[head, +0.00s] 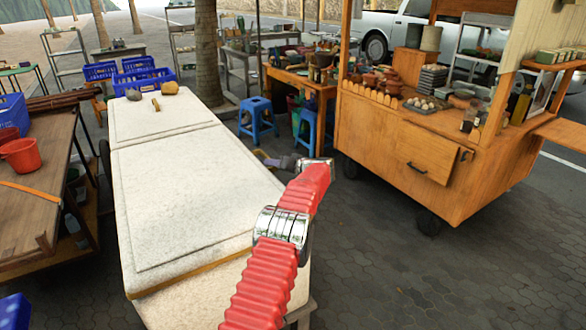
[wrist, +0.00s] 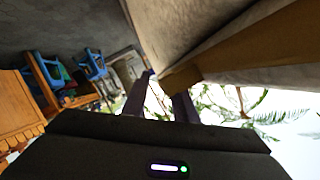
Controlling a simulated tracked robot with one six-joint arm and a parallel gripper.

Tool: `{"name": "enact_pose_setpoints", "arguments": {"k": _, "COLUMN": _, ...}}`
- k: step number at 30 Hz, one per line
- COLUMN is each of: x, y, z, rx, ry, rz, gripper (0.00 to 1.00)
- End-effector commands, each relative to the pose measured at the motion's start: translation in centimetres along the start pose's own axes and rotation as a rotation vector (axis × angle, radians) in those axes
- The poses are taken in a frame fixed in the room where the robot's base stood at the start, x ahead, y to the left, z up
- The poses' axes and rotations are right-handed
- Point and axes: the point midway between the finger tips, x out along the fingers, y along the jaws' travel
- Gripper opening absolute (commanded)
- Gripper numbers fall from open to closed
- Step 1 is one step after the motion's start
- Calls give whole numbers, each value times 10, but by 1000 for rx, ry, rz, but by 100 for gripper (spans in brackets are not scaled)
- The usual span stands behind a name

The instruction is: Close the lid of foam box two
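A long white foam box (head: 215,300) stands left of centre in the head view. Its large near lid (head: 185,200) looks nearly flat, with a tan edge showing under its near end. I cannot tell whether it sits fully down. A smaller far panel (head: 150,118) lies behind a seam. No number marks which is box two. My gripper (head: 268,157) is beside the box's right edge, partly behind my red arm. In the wrist view my gripper (wrist: 160,97) shows two dark fingers apart, close to the pale box side and tan strip (wrist: 230,52). Contact is unclear.
A wooden table with a red bucket (head: 22,155) stands left. Blue stools (head: 257,118) and a wooden food cart (head: 420,150) stand right. Paving between the box and cart is clear.

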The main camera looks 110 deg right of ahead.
Motion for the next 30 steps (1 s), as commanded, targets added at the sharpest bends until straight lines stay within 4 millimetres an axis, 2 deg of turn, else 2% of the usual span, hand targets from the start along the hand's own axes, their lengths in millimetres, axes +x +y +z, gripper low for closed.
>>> {"name": "enact_pose_setpoints", "arguments": {"k": 8, "x": -34, "y": 2, "z": 0, "rx": 2, "ry": 2, "rz": 5, "gripper": 23}}
{"name": "enact_pose_setpoints", "arguments": {"k": 21, "x": -100, "y": 3, "z": 1, "rx": 3, "ry": 1, "rz": 5, "gripper": 23}}
{"name": "enact_pose_setpoints", "arguments": {"k": 24, "x": -108, "y": 3, "z": 2, "rx": 3, "ry": 0, "rz": 4, "gripper": 23}}
{"name": "enact_pose_setpoints", "arguments": {"k": 30, "x": -113, "y": 2, "z": 3, "rx": 3, "ry": -2, "rz": 2, "gripper": 23}}
